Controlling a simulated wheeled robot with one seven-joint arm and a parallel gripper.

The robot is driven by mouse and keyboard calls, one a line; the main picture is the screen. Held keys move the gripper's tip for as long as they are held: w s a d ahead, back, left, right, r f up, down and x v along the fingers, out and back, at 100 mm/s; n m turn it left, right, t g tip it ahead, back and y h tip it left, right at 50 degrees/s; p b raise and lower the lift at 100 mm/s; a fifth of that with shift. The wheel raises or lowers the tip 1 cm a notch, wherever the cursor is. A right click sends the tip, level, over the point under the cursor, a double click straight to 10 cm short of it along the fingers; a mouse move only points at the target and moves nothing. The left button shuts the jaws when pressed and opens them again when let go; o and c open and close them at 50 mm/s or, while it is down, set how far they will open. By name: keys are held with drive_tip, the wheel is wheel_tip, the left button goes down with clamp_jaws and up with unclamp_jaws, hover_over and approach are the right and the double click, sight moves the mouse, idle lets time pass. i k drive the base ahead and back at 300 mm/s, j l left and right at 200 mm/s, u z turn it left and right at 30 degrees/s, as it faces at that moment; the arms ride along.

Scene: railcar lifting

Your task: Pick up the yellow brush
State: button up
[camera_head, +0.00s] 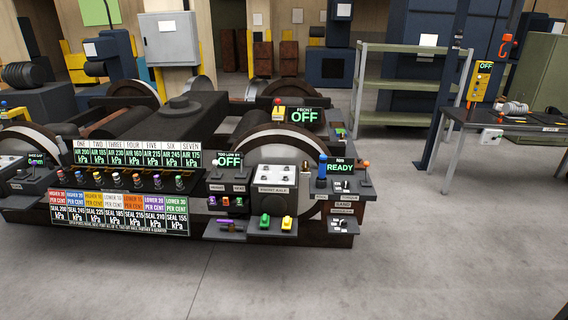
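A small yellow piece (286,224), which looks like the yellow brush, rests on a low dark shelf (272,232) at the front of the railcar truck. A similar green piece (264,221) lies just left of it, and a purple piece (224,222) is on the ledge further left. They are too small to make out bristles. My gripper and arm do not show in this view.
The railcar truck (180,125) carries wheels, a row of knobs, labelled panels and a green READY sign (340,169). A grey workbench (520,127) stands at right, with a green shelf rack (400,95) behind. The concrete floor (400,260) in front is clear.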

sight(286, 225)
drive_tip(key=i+j+u, duration=0.1)
drive_tip(key=i+u, duration=0.3)
drive_tip(key=i, duration=0.4)
drive_tip(key=i+l+u, duration=0.2)
drive_tip(key=i+u, duration=0.25)
drive_tip(key=i, duration=0.35)
drive_tip(key=i+j+z, duration=0.15)
drive_tip(key=i, duration=0.25)
drive_tip(key=i+j+z, duration=0.1)
drive_tip(key=i, duration=0.35)
drive_tip(key=i+j+z, duration=0.15)
drive_tip(key=i, duration=0.25)
